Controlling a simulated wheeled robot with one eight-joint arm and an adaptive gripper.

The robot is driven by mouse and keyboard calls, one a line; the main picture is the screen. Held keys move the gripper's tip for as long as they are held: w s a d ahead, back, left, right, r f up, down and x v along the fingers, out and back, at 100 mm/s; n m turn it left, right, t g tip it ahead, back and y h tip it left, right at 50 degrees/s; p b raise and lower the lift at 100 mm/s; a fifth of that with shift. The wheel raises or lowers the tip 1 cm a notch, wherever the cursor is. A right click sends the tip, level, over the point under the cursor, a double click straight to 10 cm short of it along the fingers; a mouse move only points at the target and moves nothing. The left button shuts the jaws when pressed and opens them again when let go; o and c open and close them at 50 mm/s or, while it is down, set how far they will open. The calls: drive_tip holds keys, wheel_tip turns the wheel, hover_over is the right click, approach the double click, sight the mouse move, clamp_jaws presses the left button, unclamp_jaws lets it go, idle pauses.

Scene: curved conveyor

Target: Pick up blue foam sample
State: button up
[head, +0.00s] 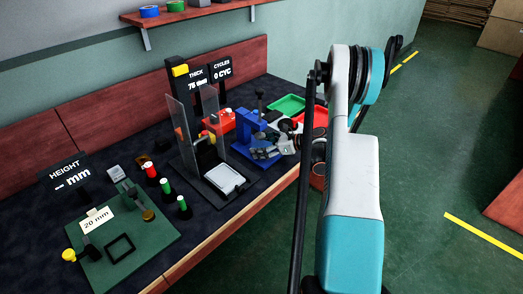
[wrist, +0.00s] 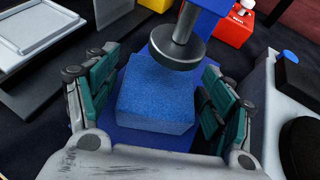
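The blue foam sample (wrist: 155,103) is a speckled blue block in the wrist view, resting on a darker blue base. A round metal press foot (wrist: 177,50) hangs at its far edge, overlapping it in the picture; I cannot tell whether they touch. My gripper (wrist: 158,82) has its two teal-padded fingers spread on either side of the block, with narrow gaps showing. In the head view, my gripper (head: 290,146) is at the right side of the blue press (head: 250,130). The foam sample cannot be made out there.
A clear-walled stand with a white plate (head: 224,178) is left of the press. A green tray (head: 287,105) and a red tray (head: 318,117) lie behind my gripper. A red box (wrist: 233,27) stands beyond the press. A green fixture board (head: 125,235) is at the left.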

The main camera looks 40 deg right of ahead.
drive_tip(key=c, duration=0.5)
drive_tip(key=shift+o, duration=0.2)
